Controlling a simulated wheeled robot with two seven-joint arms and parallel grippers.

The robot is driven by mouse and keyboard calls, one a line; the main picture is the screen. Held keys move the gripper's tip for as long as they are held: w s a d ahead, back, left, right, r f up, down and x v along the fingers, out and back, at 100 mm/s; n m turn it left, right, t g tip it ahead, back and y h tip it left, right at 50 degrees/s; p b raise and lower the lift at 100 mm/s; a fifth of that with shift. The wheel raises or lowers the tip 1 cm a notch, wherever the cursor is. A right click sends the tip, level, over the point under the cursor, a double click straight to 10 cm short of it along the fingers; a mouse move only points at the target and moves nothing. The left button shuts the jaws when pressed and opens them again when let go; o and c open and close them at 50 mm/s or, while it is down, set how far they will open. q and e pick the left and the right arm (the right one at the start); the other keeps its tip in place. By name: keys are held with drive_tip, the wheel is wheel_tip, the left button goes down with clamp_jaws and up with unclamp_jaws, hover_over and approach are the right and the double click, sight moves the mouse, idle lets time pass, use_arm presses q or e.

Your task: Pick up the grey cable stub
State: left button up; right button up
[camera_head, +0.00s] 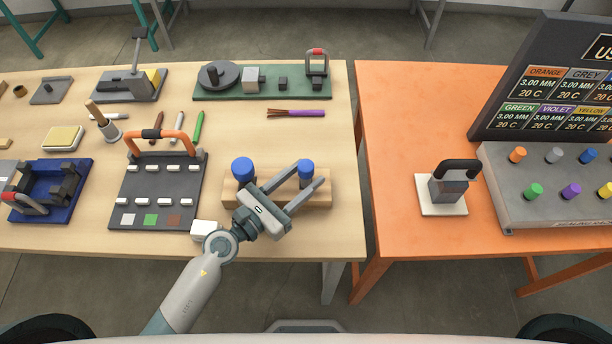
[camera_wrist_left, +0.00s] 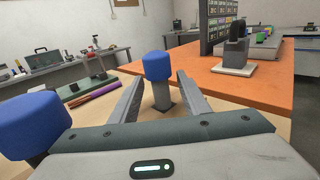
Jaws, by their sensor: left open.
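The grey cable stub (camera_head: 554,155) stands upright in the back row of the grey sample box (camera_head: 500,190) on the orange table, between an orange stub (camera_head: 517,154) and a blue one (camera_head: 588,156). My left gripper (camera_head: 311,171) is open over the wooden table, far to the left of the stub. Its fingers point at a blue-capped post (camera_head: 306,166). In the left wrist view that post (camera_wrist_left: 157,66) shows between the fingers; I cannot tell whether they touch it. The grey stub is not clear in that view. My right gripper is not in view.
A second blue-capped post (camera_head: 242,170) stands beside the gripper on a wooden block (camera_head: 318,200). A black-handled tool on a white plate (camera_head: 441,208) stands left of the sample box. A dark label board (camera_head: 560,85) rises behind the box. A gap separates the two tables.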

use_arm(q)
drive_tip(key=shift+w+d, duration=0.4)
clamp_jaws()
drive_tip(key=shift+r+p, duration=0.35)
drive_tip(key=shift+r, duration=0.15)
wheel_tip(320, 180, up, 9)
drive_tip(key=p, duration=0.3)
